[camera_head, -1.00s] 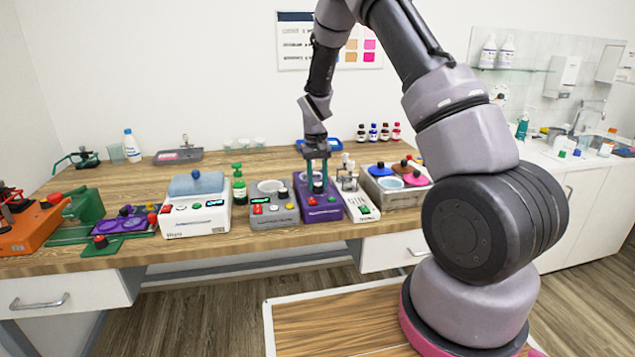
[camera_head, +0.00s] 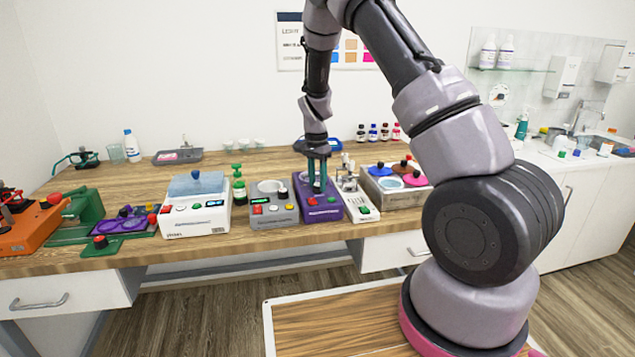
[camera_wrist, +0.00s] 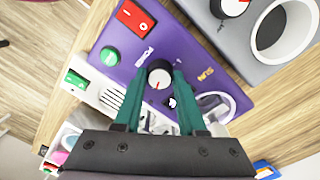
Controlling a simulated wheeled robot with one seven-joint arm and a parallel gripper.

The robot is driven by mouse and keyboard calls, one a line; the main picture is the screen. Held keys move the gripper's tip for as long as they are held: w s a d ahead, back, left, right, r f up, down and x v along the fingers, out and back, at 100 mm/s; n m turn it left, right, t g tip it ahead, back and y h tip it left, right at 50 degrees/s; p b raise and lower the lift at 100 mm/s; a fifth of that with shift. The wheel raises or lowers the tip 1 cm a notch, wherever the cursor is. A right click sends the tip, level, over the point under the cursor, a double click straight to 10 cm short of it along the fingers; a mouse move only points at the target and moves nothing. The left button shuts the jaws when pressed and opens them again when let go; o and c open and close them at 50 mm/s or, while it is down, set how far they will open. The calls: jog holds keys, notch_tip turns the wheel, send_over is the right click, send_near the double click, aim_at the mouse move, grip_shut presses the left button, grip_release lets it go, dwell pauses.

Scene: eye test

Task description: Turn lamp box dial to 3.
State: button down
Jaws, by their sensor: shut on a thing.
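A purple box (camera_head: 322,212) stands on the bench; it also shows in the wrist view (camera_wrist: 185,52). I cannot read its lettering surely enough to name it as the lamp box. My gripper (camera_wrist: 160,73) is shut on this dial, one green finger on each side. In the head view, my gripper (camera_head: 317,186) reaches down onto the box from above. The number that the dial points to cannot be read.
The purple box has a red rocker switch (camera_wrist: 135,18) and a green button (camera_wrist: 109,56). A grey box (camera_head: 274,210) stands close on its left. A white device (camera_head: 358,206) is close on its right.

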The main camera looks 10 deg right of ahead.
aim_at(317, 184)
jog(key=shift+w+m, duration=0.1)
jog(key=shift+m, duration=0.5)
jog(key=shift+c, duration=2.4)
grip_release()
notch_tip(317, 184, up, 11)
jog(key=shift+w+a, duration=0.1)
